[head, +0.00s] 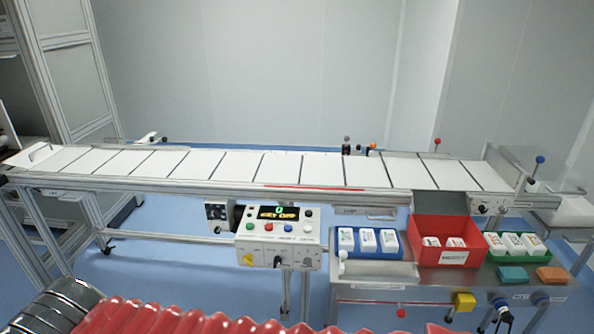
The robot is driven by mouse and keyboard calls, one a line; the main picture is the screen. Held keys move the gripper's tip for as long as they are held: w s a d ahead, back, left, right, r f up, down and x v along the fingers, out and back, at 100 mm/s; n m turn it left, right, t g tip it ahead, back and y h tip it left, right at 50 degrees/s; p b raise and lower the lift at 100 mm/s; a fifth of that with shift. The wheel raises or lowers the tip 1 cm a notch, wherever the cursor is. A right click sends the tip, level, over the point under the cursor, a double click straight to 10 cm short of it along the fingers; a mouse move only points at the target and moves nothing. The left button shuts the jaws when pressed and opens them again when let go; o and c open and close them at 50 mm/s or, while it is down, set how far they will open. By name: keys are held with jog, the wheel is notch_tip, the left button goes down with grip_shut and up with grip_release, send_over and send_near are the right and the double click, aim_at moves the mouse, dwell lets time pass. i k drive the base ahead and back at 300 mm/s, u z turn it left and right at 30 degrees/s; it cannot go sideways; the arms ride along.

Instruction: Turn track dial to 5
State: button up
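A white control box (279,238) hangs below the front rail of the conveyor, left of the middle. Its display (278,212) shows a green digit that looks like 0 above yellow text. Small coloured buttons sit in a row below the display, and a yellow knob (247,259) and a dark knob (277,262) are on its lower front. A small dark panel with a round dial (216,211) is just left of the box. Another round dial (482,208) sits on the rail at the right. I cannot tell which is the track dial or read any setting. My gripper is not in view.
A long conveyor (230,165) with white sheets crosses the view. A steel bench (430,285) at the right holds blue (372,253), red (420,238) and green (497,252) bins with white packs. Dark knobs (502,305) protrude from its front.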

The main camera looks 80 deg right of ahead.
aim_at(503, 209)
jog(key=z, duration=4.05)
